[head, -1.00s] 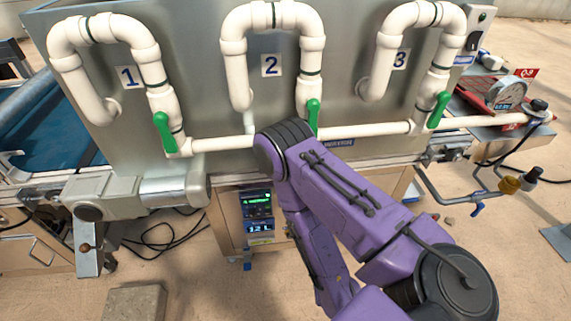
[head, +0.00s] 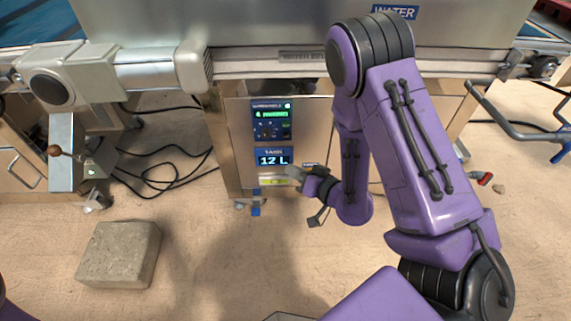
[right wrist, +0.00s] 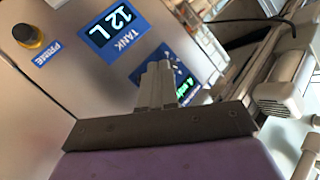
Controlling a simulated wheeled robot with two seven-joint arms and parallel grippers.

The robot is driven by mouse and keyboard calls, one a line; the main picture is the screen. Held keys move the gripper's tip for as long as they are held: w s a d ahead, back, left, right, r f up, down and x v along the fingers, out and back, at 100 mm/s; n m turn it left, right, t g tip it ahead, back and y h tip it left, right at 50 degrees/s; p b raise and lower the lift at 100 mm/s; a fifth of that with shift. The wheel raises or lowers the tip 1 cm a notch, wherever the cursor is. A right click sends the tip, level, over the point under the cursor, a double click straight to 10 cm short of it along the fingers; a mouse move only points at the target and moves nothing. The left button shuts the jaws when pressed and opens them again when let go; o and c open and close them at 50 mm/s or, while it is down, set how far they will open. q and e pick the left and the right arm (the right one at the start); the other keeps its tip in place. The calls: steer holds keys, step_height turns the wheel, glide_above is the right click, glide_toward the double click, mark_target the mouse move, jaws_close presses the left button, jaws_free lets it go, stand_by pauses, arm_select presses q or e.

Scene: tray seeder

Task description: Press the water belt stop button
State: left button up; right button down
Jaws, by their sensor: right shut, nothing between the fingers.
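A control panel (head: 237,130) is on the cabinet front under the machine. It has a dark screen (head: 271,120) and a TANK display reading 12 L (head: 273,158). My right gripper (head: 291,174) is shut and empty, at the panel's lower right below the display; contact cannot be told. In the right wrist view the shut fingers (right wrist: 158,75) overlap the screen (right wrist: 186,80), beside the TANK display (right wrist: 113,25). A black-and-yellow PRIME knob (right wrist: 27,36) is at upper left there. I cannot make out a button marked stop. My left gripper is not in view.
A WATER label (head: 395,12) is on the tank above a partly hidden WATER BELT plate (head: 302,56). A grey motor unit (head: 160,70) juts out at left. A stone block (head: 120,254) and black cables (head: 165,170) lie on the floor. Floor below the panel is clear.

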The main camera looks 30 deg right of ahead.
mark_target(286, 136)
arm_select(q)
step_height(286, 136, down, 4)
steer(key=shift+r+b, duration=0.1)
steer(key=shift+b, duration=0.6)
arm_select(e)
steer(key=shift+w+a+t+y, duration=0.15)
steer(key=shift+w+t+y, duration=0.45)
steer(key=shift+y, duration=0.1)
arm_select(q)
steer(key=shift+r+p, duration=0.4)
arm_select(e)
steer(key=w+d, duration=0.4)
steer(key=w, duration=0.3)
steer(key=shift+w+d, duration=0.25)
steer(key=shift+d, duration=0.05)
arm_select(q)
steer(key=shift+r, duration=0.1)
arm_select(e)
steer(key=shift+w+d, duration=0.1)
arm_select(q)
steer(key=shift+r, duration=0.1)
arm_select(e)
steer(key=shift+w+d, duration=0.15)
steer(key=shift+w, duration=0.05)
